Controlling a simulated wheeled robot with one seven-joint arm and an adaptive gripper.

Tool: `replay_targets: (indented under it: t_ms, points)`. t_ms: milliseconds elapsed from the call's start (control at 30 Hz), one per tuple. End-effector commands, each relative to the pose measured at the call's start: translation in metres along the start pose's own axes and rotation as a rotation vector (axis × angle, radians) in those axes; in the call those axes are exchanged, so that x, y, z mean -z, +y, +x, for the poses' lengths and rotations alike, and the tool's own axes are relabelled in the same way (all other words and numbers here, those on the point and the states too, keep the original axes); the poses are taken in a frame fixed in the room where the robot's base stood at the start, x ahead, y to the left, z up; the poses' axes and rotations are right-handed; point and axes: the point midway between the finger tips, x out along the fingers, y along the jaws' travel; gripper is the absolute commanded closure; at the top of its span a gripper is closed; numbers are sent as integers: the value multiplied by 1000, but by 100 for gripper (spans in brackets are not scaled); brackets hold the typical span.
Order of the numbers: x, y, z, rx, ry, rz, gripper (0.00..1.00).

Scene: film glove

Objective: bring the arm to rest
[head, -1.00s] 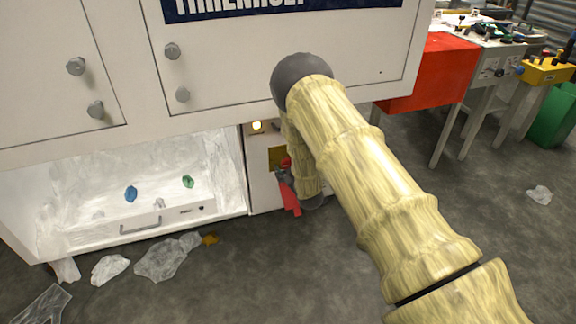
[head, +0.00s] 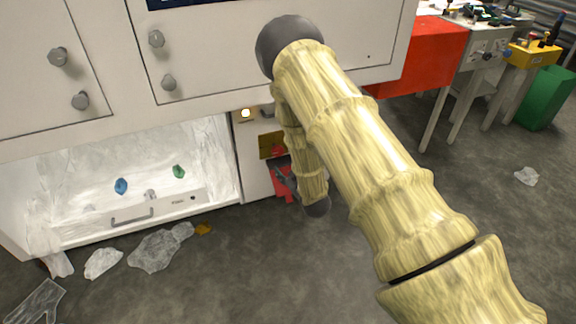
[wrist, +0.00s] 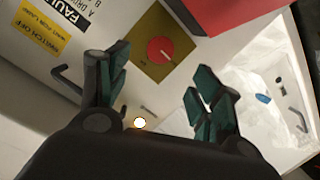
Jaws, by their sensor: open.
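My arm, in a pale yellow ribbed sleeve (head: 365,150), reaches across the front of a white cabinet and bends down at a dark round joint. My gripper (head: 284,176) is partly hidden behind the arm in the head view, low by the cabinet's narrow front panel. In the wrist view my gripper (wrist: 158,88) has its two dark green fingers spread wide with nothing between them. A red round knob (wrist: 160,50) on a yellow plate (wrist: 150,70) shows beyond the fingertips. I cannot tell the exact gap to the panel.
A lit, film-lined opening (head: 80,185) holds a drawer-like unit with blue and green pieces. Crumpled clear film (head: 158,250) lies on the floor. A red panel (head: 425,55), a workbench (head: 485,45) and a green bin (head: 545,97) stand right. Grey floor around them is mostly open.

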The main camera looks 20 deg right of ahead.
Motion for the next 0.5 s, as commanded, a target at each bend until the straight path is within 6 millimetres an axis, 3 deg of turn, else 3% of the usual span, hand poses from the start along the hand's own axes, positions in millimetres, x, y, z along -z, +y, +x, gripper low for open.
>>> replay_targets:
  t_ms: [367, 500]
  points:
    - [-3, -1, -2, 2, -9, 4, 35]
    - [-29, -14, -21, 25, -92, 38, 35]
